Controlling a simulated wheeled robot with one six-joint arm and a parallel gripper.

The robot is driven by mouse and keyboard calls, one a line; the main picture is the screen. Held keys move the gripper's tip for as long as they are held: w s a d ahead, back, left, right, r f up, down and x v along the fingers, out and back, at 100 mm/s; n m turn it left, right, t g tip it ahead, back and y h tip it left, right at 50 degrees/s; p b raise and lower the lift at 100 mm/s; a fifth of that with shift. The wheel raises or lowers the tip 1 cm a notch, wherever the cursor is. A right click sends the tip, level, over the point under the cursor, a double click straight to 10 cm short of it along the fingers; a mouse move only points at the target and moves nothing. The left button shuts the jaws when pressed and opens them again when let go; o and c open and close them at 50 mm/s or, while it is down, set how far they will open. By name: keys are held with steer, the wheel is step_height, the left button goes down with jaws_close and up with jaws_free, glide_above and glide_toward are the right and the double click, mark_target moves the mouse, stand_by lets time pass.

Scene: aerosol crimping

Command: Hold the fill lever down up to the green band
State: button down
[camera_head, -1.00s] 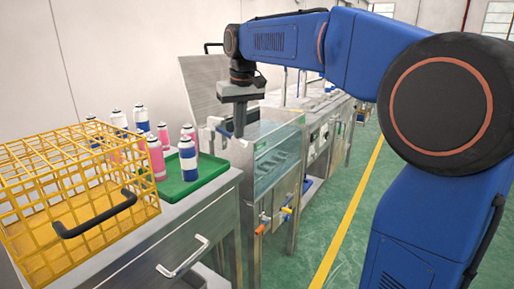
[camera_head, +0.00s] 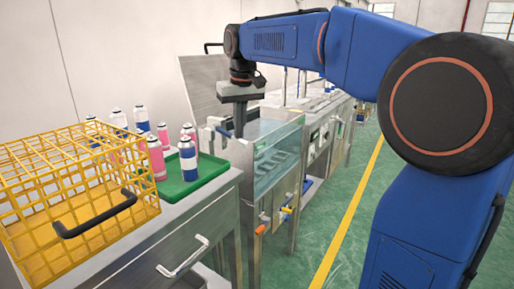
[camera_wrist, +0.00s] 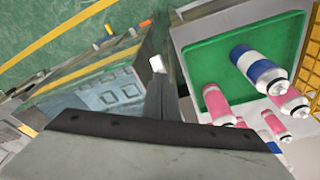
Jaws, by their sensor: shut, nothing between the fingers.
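My gripper (camera_head: 239,130) is shut and empty, pointing down at the near left rim of the glass-fronted steel tank (camera_head: 282,160). In the wrist view its dark fingers (camera_wrist: 157,82) reach toward a small white piece (camera_wrist: 156,63) at the tank's edge. I cannot tell whether they touch it, or whether this is the fill lever. An orange handle (camera_head: 260,229) and a yellow-blue one (camera_head: 286,210) stick out low on the tank's front. I cannot make out a green band for a lever.
A green tray (camera_head: 205,176) with white-blue and pink cans stands on the steel counter left of the tank. A yellow wire basket (camera_head: 75,190) with a black handle is farther left. More steel machines stand behind the tank. The green floor on the right is clear.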

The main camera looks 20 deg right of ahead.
steer(key=shift+r, duration=0.1)
stand_by(0.6)
steer(key=shift+s+d+r, duration=0.1)
steer(key=shift+s+r, duration=0.05)
steer(key=shift+r, duration=0.85)
stand_by(0.6)
stand_by(2.5)
step_height(320, 180, up, 9)
stand_by(0.5)
